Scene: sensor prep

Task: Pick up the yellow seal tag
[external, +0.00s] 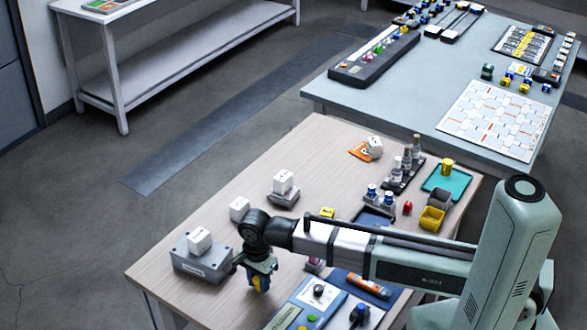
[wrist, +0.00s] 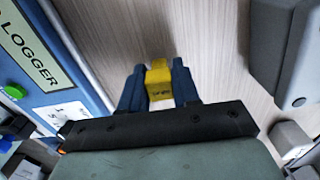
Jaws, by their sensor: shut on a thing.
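The yellow seal tag (wrist: 158,82) is a small yellow block with dark print on its end face. It sits between the two blue fingers of my gripper (wrist: 157,90) in the wrist view, and the fingers are shut on it. In the external view my gripper (external: 261,283) points down over the near left part of the wooden table, with a bit of the yellow tag (external: 265,284) showing at the fingers. I cannot tell whether the tag touches the table.
A grey box (external: 203,262) with a white cube on it stands left of my gripper. The blue data logger (external: 307,302) lies to its right. Another small yellow piece (external: 327,212) lies behind my arm. Bare wooden tabletop (wrist: 215,50) shows between logger and grey box.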

